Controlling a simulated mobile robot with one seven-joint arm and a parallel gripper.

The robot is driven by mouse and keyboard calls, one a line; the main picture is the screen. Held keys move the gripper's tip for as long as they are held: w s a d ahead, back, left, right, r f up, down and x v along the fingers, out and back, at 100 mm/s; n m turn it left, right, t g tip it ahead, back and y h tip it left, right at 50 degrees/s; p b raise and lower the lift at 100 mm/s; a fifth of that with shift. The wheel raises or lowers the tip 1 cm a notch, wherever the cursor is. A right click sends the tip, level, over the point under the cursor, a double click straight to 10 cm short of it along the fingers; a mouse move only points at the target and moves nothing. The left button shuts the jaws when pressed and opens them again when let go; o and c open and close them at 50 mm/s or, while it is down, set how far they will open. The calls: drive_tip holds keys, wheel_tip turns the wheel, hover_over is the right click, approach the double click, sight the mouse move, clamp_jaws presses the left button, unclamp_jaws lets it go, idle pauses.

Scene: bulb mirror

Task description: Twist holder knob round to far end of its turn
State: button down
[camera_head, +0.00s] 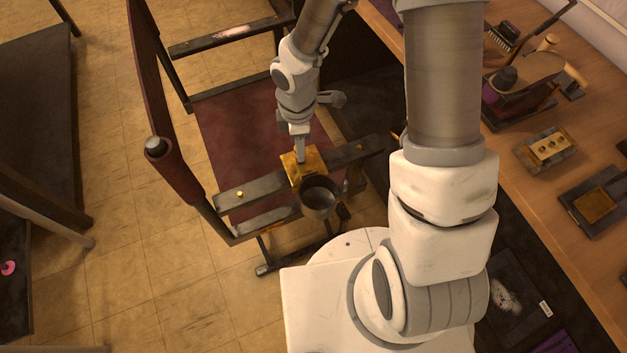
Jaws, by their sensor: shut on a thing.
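My gripper (301,158) points down at a brass-coloured block (291,170), part of the holder on a dark metal crossbar (252,188). Its narrow fingers are shut at the top of the block. The holder knob is between or right under the fingertips and is mostly hidden, so I cannot tell its turn angle. A dark round cup (320,196) sits just in front of the block, on the near side of the bar.
The bar spans a dark frame with a red panel (240,130); a red post (160,110) with a grey knob-like end stands at left. A wooden bench (545,215) with brushes and small trays runs along the right. Tiled floor (130,270) is open at left.

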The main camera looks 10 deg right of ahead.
drive_tip(key=m+b, duration=0.1)
drive_tip(key=m, duration=0.3)
drive_tip(key=shift+s+f, duration=0.1)
drive_tip(key=shift+s, duration=0.05)
drive_tip(key=shift+s+m+b, duration=0.1)
drive_tip(key=shift+m+b, duration=0.9)
drive_tip(key=shift+m, duration=1.1)
drive_tip(key=c, duration=0.7)
unclamp_jaws()
drive_tip(key=shift+c, duration=0.2)
drive_tip(key=shift+o, duration=0.2)
drive_tip(key=shift+n+p, duration=0.3)
drive_tip(key=shift+n, duration=0.1)
drive_tip(key=shift+w+n+p, duration=0.2)
drive_tip(key=shift+n+p, duration=0.4)
drive_tip(key=shift+n, duration=0.9)
